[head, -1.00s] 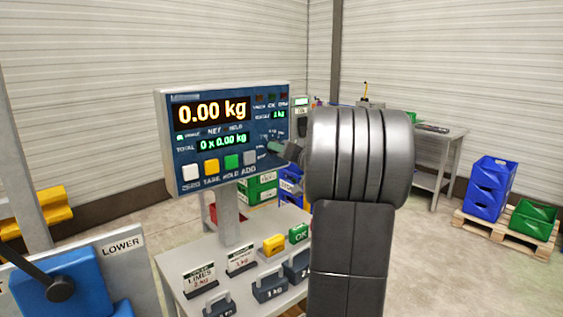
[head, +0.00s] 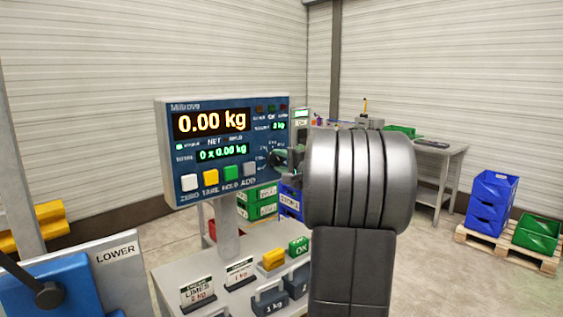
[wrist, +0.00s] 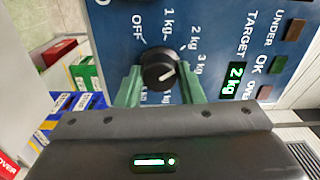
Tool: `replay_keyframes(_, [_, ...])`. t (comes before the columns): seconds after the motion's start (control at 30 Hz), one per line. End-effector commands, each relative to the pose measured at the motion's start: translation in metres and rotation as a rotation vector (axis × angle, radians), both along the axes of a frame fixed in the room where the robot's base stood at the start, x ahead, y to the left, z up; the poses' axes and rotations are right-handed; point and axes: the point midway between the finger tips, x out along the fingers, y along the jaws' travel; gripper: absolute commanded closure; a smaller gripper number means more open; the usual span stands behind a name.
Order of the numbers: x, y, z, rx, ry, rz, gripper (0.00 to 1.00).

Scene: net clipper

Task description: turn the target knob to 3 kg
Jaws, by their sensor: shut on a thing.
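The target knob (wrist: 158,70) is a round black dial with a white pointer mark on the blue scale panel (head: 180,150). In the wrist view, the green fingers of my gripper (wrist: 160,78) stand on either side of it, shut on it. The pointer slants up and right, toward the 2 kg and 3 kg labels. The lit target readout (wrist: 235,78) says 2 kg. In the head view my gripper (head: 281,157) reaches the panel's right edge, and the fingers and arm hide most of the knob.
The main display (head: 211,123) reads 0.00 kg. Several coloured buttons (head: 230,173) line the panel below it. Weights and cards stand on the bench (head: 165,285) under the panel. A blue block (head: 60,290) with a lever is at lower left.

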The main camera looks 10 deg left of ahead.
Motion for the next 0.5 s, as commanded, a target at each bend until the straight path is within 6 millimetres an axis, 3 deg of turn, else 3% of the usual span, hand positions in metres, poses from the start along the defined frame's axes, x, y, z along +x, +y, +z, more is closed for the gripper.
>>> replay_keyframes(0.5, [0.0004, 0.0010, 0.0072, 0.273, 0.336, 0.002, 0.89])
